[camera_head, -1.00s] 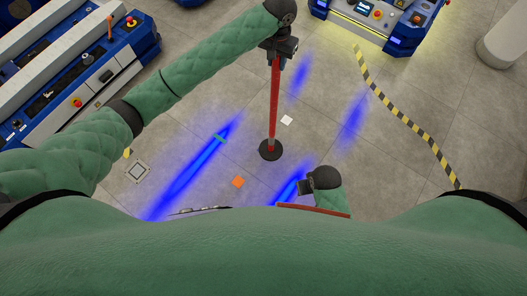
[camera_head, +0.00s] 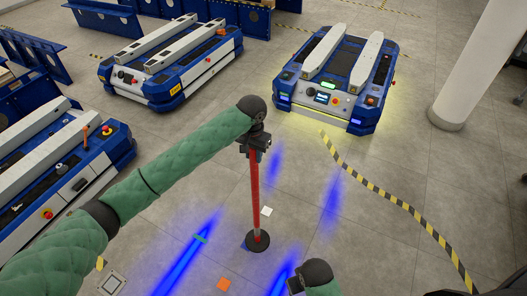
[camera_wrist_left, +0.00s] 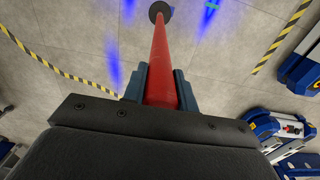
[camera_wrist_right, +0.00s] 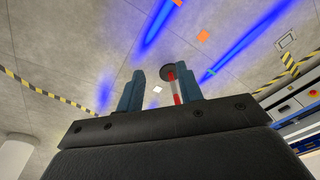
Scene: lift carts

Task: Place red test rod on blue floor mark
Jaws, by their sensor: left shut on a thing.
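The red test rod (camera_head: 255,195) hangs or stands upright, with a dark round base (camera_head: 257,241) at its lower end. My left gripper (camera_head: 253,145) is shut on its upper part; the left wrist view shows the rod (camera_wrist_left: 162,60) between the fingers (camera_wrist_left: 160,90). A small blue patch (camera_head: 246,245), likely the blue floor mark, shows at the left edge of the base, which seems to cover the rest. I cannot tell if the base touches the floor. My right gripper (camera_wrist_right: 162,92) is open and empty, low in the head view; the rod (camera_wrist_right: 176,90) shows beyond its fingers.
White (camera_head: 266,211), orange (camera_head: 223,285) and green (camera_head: 200,238) floor marks lie around the rod. Blue light streaks (camera_head: 185,262) cross the floor. Lift carts stand at the back (camera_head: 335,75), (camera_head: 170,60) and left (camera_head: 62,185). Striped tape (camera_head: 397,202) runs at right; a pillar (camera_head: 465,85) stands behind it.

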